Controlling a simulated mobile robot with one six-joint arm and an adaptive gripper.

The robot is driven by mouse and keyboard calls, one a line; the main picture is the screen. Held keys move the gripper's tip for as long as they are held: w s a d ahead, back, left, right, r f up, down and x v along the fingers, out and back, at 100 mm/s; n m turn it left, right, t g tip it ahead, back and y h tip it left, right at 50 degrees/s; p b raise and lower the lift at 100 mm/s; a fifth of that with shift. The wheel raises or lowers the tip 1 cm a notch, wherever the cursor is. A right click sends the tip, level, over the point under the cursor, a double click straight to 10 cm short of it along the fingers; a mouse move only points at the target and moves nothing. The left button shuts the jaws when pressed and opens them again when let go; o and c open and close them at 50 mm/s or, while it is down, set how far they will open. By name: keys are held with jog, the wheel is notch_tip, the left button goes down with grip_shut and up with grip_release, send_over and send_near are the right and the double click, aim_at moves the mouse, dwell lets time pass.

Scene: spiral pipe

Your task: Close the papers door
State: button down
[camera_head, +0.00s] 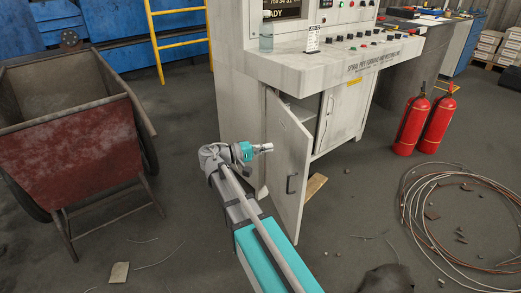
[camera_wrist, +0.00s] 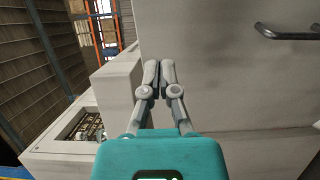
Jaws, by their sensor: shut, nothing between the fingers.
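The papers door (camera_head: 287,160) is a grey cabinet door under the control console, swung open towards the front. Its dark bar handle (camera_head: 291,184) is on the face turned to the left. My gripper (camera_head: 267,148) is beside that face, near the door's upper part. In the wrist view my gripper's fingertips (camera_wrist: 160,66) are together with nothing between them. The door's flat face (camera_wrist: 230,85) fills the right side there, and its handle (camera_wrist: 288,33) is at the upper right. I cannot tell whether the fingertips touch the door.
The console (camera_head: 330,62) carries a bottle (camera_head: 266,36) and several knobs. A closed cabinet door (camera_head: 342,112) is right of the opening. A rusty red cart (camera_head: 70,155) stands left, two fire extinguishers (camera_head: 424,123) right. Coiled cable (camera_head: 450,262) and debris lie on the floor.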

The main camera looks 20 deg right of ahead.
aim_at(302, 141)
jog(key=shift+s+d, duration=0.1)
jog(key=shift+d, duration=5.1)
